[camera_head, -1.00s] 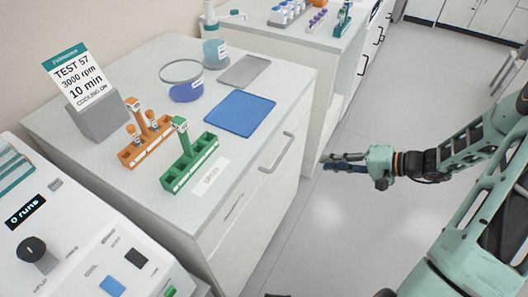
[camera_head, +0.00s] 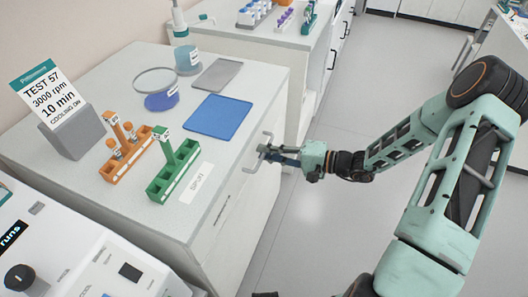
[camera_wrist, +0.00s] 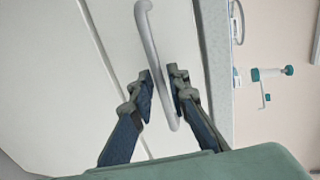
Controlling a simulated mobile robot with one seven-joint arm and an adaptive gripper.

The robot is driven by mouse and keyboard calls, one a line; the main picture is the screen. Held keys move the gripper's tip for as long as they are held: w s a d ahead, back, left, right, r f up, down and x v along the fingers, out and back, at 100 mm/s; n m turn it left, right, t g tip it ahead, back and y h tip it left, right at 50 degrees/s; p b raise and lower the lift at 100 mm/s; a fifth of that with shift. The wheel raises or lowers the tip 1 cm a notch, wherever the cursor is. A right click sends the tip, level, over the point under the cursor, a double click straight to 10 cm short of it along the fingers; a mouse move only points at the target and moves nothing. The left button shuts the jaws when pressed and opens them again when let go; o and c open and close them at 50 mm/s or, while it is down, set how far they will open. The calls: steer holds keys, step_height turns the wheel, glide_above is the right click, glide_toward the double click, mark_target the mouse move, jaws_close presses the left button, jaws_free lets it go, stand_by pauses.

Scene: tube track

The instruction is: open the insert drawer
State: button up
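The drawer handle (camera_head: 250,166) is a grey metal bar on the upper front of the white cabinet (camera_head: 236,192). The drawer looks closed, its front flush with the cabinet. My gripper (camera_head: 268,152) is at the handle in the head view. In the wrist view, the handle (camera_wrist: 151,40) runs between the two fingertips of my gripper (camera_wrist: 161,84). The fingers are apart, one on each side of the bar with small gaps; I cannot tell whether either touches it.
A machine with a knob (camera_head: 75,255) is at lower left. Open floor (camera_head: 330,190) lies right of the cabinet.

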steer(key=shift+w+a+f, duration=0.1)
steer(key=shift+w+a, duration=0.05)
steer(key=shift+a, duration=0.4)
jaws_close()
steer(key=shift+d, duration=0.1)
